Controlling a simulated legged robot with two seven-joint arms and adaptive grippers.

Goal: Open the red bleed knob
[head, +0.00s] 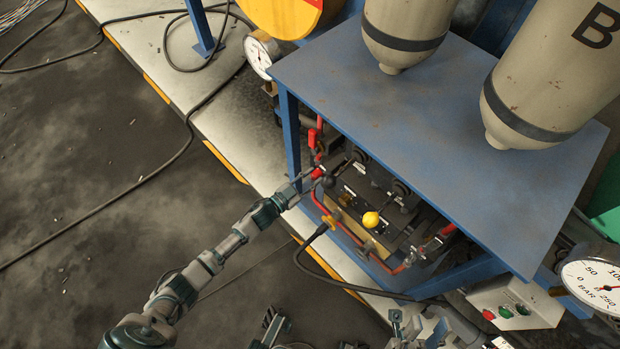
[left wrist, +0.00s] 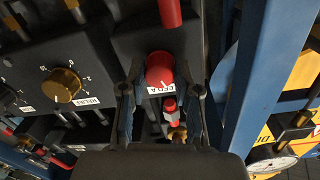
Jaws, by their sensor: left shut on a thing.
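Parts of my right arm show at the bottom edge. My right gripper (head: 405,323) is only partly visible there, and its fingers are unclear.
A yellow knob (head: 371,219) and a brass knob (left wrist: 62,85) sit on the panel. A red handle (left wrist: 170,12) is just above the bleed knob. The blue tabletop (head: 400,110) overhangs the panel, with a blue post (head: 290,140) close by my left gripper.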

